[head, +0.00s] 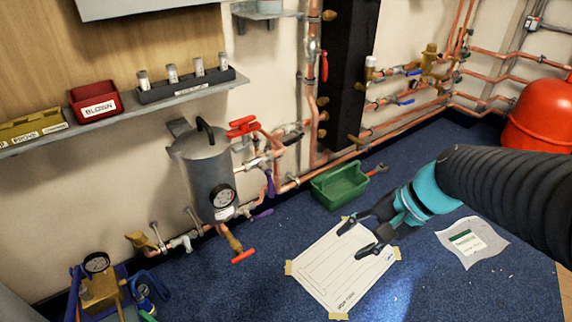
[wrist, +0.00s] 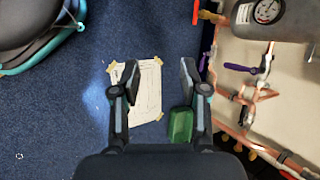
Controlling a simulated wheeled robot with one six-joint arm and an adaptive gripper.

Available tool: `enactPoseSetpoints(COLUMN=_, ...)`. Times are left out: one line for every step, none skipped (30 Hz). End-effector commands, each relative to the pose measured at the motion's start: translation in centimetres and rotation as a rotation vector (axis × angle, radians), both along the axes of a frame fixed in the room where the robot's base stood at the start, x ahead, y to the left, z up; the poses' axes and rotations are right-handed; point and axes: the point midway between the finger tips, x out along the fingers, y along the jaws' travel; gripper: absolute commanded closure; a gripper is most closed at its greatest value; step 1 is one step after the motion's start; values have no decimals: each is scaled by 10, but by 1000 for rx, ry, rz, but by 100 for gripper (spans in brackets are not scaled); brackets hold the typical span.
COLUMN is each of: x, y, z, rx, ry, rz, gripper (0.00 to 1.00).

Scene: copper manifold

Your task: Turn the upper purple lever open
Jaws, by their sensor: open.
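The upper purple lever (head: 270,183) hangs down from the copper pipework, right of the grey tank, in the head view. It also shows right of my gripper in the wrist view (wrist: 240,68), beside the pipes. A second, lower purple lever (head: 262,214) lies roughly sideways below it, near the floor. My gripper (head: 357,238) is open and empty, over the taped paper sheet and to the right of both levers in the head view. Its two fingers are spread apart in the wrist view (wrist: 157,72). Nothing touches the upper lever.
The grey tank (head: 205,165) with a gauge stands left of the levers. A red T-handle (head: 243,256) sticks out below it. A green bin (head: 340,185) stands on the floor by the pipes. The taped paper (head: 335,270) lies on open blue floor. A shelf (head: 150,109) holds parts.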

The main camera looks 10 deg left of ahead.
Motion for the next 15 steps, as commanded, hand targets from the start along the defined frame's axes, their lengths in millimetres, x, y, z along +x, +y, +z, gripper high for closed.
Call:
enactPoseSetpoints(x=10, y=10, z=-9, rx=54, ry=65, rz=-30, gripper=56)
enactPoseSetpoints(x=15, y=17, z=-11, rx=88, ry=102, rz=-50, gripper=56)
enactPoseSetpoints(x=23, y=25, z=-15, rx=132, ry=149, rz=-77, gripper=56)
enactPoseSetpoints(x=29, y=32, z=-17, rx=167, ry=186, rz=-97, gripper=56)
enactPoseSetpoints(x=35, y=38, z=-20, rx=200, ry=223, rz=-119, gripper=56)
enactPoseSetpoints(x=44, y=45, z=-23, rx=244, ry=270, rz=-147, gripper=56)
enactPoseSetpoints(x=51, y=51, z=-26, rx=277, ry=305, rz=-168, gripper=56)
enactPoseSetpoints(x=58, y=56, z=-30, rx=311, ry=341, rz=-189, gripper=56)
enactPoseSetpoints(x=68, y=63, z=-34, rx=355, ry=389, rz=-219, gripper=56)
enactPoseSetpoints(x=75, y=68, z=-37, rx=386, ry=424, rz=-241, gripper=56)
enactPoseSetpoints(x=82, y=72, z=-41, rx=419, ry=458, rz=-262, gripper=56)
enactPoseSetpoints(x=93, y=78, z=-46, rx=463, ry=503, rz=-294, gripper=56)
enactPoseSetpoints(x=101, y=82, z=-50, rx=496, ry=539, rz=-317, gripper=56)
enactPoseSetpoints(x=109, y=86, z=-55, rx=527, ry=572, rz=-340, gripper=56)
enactPoseSetpoints(x=120, y=90, z=-60, rx=570, ry=615, rz=-371, gripper=56)
